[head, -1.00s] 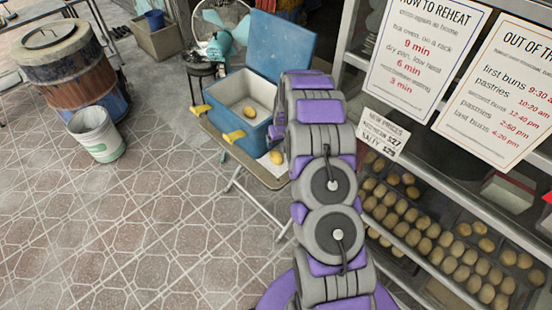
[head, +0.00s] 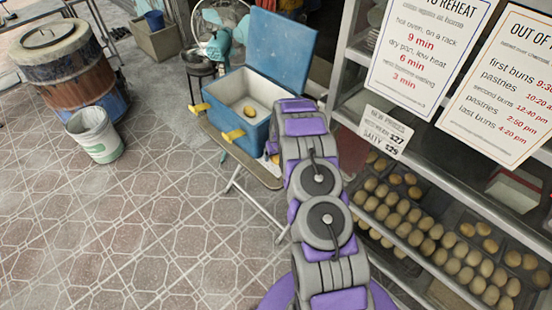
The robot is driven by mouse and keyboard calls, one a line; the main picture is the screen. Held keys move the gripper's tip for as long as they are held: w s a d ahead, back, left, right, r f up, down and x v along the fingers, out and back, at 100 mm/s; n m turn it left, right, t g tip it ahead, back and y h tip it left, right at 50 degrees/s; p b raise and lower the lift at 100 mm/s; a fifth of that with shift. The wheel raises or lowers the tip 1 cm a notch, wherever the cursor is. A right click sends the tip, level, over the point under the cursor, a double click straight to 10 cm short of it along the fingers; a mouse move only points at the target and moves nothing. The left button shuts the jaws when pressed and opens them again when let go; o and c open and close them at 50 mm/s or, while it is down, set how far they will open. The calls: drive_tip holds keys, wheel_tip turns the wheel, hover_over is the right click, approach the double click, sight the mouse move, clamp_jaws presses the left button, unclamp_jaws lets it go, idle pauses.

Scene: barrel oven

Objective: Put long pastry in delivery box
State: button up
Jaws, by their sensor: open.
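The blue delivery box (head: 238,139) stands open on a small folding table, its lid raised at the back. One golden pastry (head: 249,111) lies inside on the pale floor of the box. Another pastry (head: 275,158) lies on the table at the box's right front corner, mostly hidden behind my arm, so its shape cannot be told. My purple and grey arm reaches up to the right side of the box. My gripper is hidden behind the arm's far links.
A barrel oven (head: 70,65) and a white bucket (head: 94,134) stand left. The tiled floor at left is clear.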

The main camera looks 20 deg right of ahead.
drive_tip(key=shift+f, duration=0.25)
drive_tip(key=shift+c, duration=0.5)
drive_tip(key=c, duration=1.1)
